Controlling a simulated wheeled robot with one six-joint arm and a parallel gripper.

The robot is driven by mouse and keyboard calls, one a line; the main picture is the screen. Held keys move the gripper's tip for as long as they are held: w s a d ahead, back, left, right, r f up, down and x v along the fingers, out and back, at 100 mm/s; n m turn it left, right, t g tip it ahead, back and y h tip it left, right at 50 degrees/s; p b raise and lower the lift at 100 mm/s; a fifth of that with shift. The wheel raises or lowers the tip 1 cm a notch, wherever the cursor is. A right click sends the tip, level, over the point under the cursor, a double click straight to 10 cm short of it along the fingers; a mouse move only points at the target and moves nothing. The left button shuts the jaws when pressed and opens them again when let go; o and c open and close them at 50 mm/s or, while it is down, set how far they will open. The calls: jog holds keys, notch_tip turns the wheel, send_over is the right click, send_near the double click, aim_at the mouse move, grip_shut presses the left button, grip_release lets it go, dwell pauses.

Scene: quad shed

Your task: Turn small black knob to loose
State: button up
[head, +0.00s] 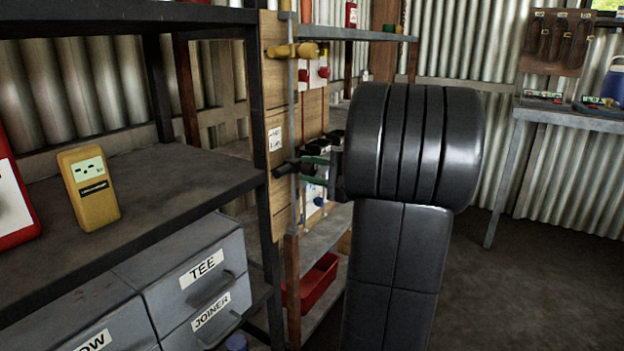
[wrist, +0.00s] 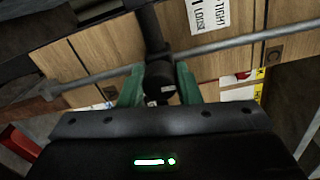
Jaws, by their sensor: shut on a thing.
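The small black knob (wrist: 159,76) sits at a grey metal pipe that crosses in front of a wooden board (wrist: 105,50). A dark stem (wrist: 150,28) runs on past the pipe from it. My gripper (wrist: 160,88) has green fingers, one on each side of the knob, and is shut on it. In the head view my gripper (head: 318,170) reaches left to the upright pipe (head: 293,120). The knob is mostly hidden there by my gripper. A white label (wrist: 208,14) on the board has upside-down print, hard to read in the wrist view.
A yellow valve (head: 292,51) sits higher on the pipe, with red knobs (head: 303,75) near it. A dark shelf (head: 150,205) with a yellow meter (head: 89,188) stands left, above grey drawers (head: 200,275). A red bin (head: 315,281) is low behind. Open floor lies right.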

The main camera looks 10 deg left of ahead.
jog(key=shift+n, duration=0.3)
dwell(0.4)
jog(key=o, duration=1)
jog(key=p+v, duration=0.2)
jog(key=v, duration=1.2)
jog(key=shift+a, duration=0.1)
jog(key=b+x, duration=0.2)
jog(key=x, duration=1.2)
